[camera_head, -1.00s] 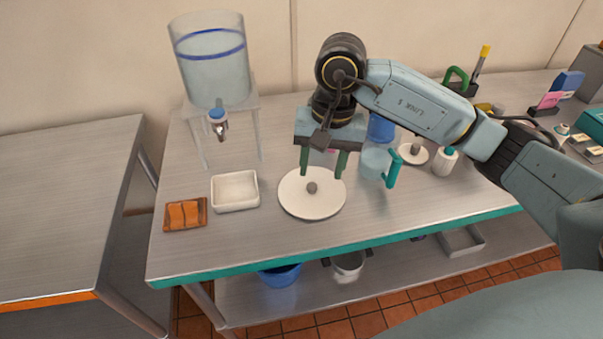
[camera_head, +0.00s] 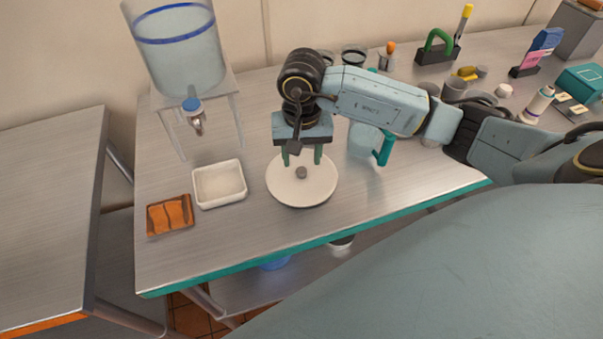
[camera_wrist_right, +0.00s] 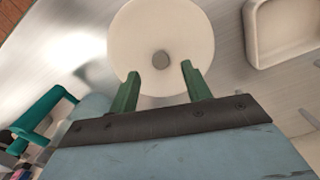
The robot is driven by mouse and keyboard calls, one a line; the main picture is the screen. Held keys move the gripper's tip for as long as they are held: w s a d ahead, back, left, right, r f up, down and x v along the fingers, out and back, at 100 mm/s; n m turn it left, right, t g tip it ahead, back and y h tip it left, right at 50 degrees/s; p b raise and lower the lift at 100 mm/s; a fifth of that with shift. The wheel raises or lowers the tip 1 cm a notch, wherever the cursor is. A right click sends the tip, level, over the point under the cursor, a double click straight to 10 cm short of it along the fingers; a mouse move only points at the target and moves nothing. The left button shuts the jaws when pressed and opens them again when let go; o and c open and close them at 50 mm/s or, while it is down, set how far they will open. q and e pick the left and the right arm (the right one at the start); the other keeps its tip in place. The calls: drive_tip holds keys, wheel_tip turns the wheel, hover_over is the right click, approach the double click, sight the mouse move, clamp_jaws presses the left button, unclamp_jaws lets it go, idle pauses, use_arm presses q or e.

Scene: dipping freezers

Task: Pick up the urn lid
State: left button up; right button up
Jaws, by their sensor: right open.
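The urn lid (camera_head: 318,192) is a flat white disc with a small grey knob (camera_head: 301,172) at its centre, lying on the metal table. My right gripper (camera_head: 302,157) is open and points down over the back part of the lid, close to the knob. In the right wrist view the green fingers of the gripper (camera_wrist_right: 160,80) are spread apart, and the knob (camera_wrist_right: 161,60) sits just beyond the tips, in line with the gap. The lid (camera_wrist_right: 135,30) shows there with its near edge behind the fingers. My left gripper is not in view.
A clear urn (camera_head: 180,50) with a blue band and tap stands on a stand at the back left. A white tray (camera_head: 219,202) and an orange item (camera_head: 170,215) lie left of the lid. A pitcher with a teal handle (camera_head: 384,148) stands close on the right.

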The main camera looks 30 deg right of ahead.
sight(302, 170)
wheel_tip(302, 170, down, 3)
drive_tip(key=shift+r, duration=0.1)
drive_tip(key=shift+f, duration=0.5)
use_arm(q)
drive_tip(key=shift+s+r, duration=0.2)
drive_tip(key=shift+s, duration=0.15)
use_arm(e)
clamp_jaws()
